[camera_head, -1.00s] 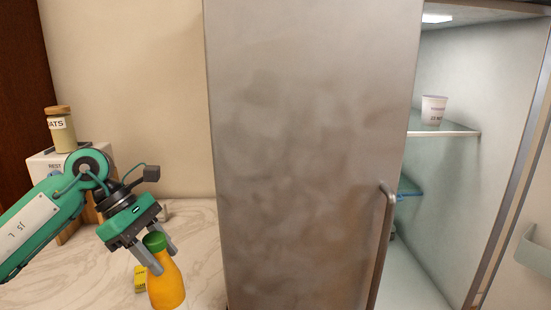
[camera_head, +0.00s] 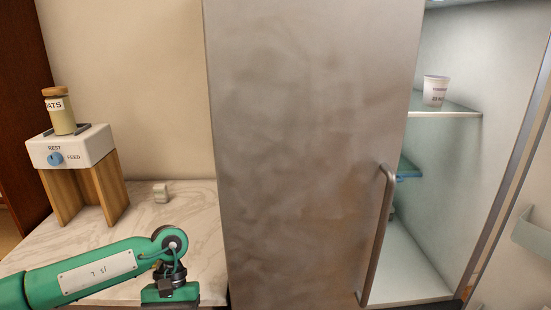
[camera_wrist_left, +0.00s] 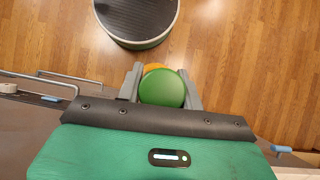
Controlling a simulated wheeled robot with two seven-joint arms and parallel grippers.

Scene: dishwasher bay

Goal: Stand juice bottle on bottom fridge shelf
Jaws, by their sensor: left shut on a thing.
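My left gripper is shut on the juice bottle in the left wrist view (camera_wrist_left: 163,92). The bottle's green cap (camera_wrist_left: 162,88) shows between the fingers, with a sliver of orange behind it; the rest is hidden under the cap. In the head view my left arm reaches to the bottom edge, and its fingers and the bottle are out of frame. The fridge stands open at the right. Its bottom surface (camera_head: 408,275) is pale, and the part I see is bare. The left part of the interior is hidden by the steel door (camera_head: 310,150). My right gripper is not in view.
A labelled cup (camera_head: 435,91) stands on the upper glass shelf (camera_head: 450,113). A blue-edged item (camera_head: 407,171) sits below it. The door handle (camera_head: 377,240) sticks out beside the opening. A dispenser with an oats jar (camera_head: 60,110) stands on the marble counter (camera_head: 185,225).

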